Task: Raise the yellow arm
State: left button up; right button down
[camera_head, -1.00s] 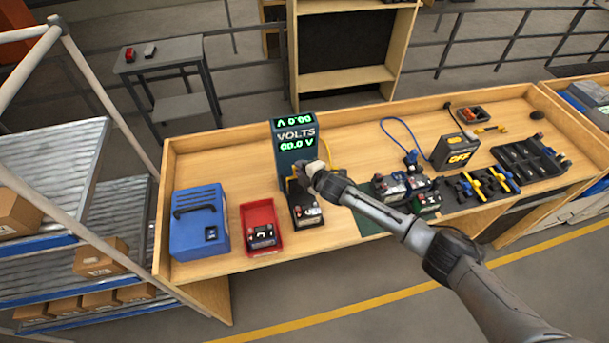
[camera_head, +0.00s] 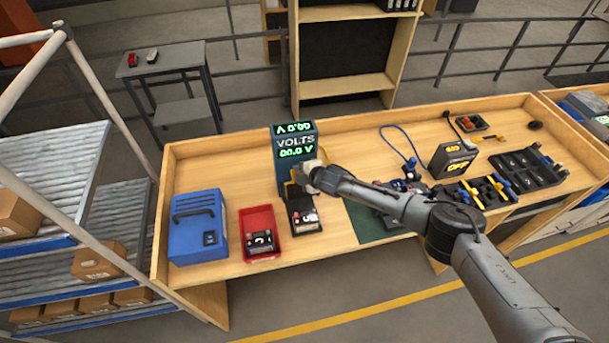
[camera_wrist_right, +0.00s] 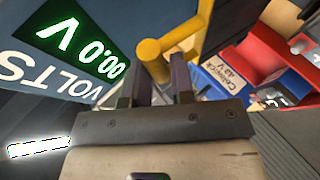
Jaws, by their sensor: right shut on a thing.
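The yellow arm (camera_wrist_right: 152,58) is a thick yellow bar beside the dark blue voltmeter (camera_head: 283,170), whose green display reads 00.0 V. In the head view only bits of yellow show beside my right gripper (camera_head: 297,180), which hides most of it. In the right wrist view my right gripper (camera_wrist_right: 157,80) has its two dark fingers on either side of the yellow bar and is shut on it. My left gripper is out of view.
A red tray (camera_head: 250,222) with a battery and a blue case (camera_head: 190,240) stand to the left. To the right are a green mat (camera_head: 362,228), partly behind my arm, a black OFF box (camera_head: 452,160) and a black slotted tray (camera_head: 530,170). The bench's back left is clear.

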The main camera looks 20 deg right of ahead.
jog(key=shift+s+d+f, duration=0.2)
jog(key=shift+f, duration=0.45)
jog(key=shift+s+d+f, duration=0.15)
jog(key=shift+f, duration=0.45)
jog(key=c, duration=1.3)
grip_release()
jog(key=shift+c, duration=0.2)
jog(key=shift+w+a+r, duration=0.2)
jog(key=shift+r, duration=0.15)
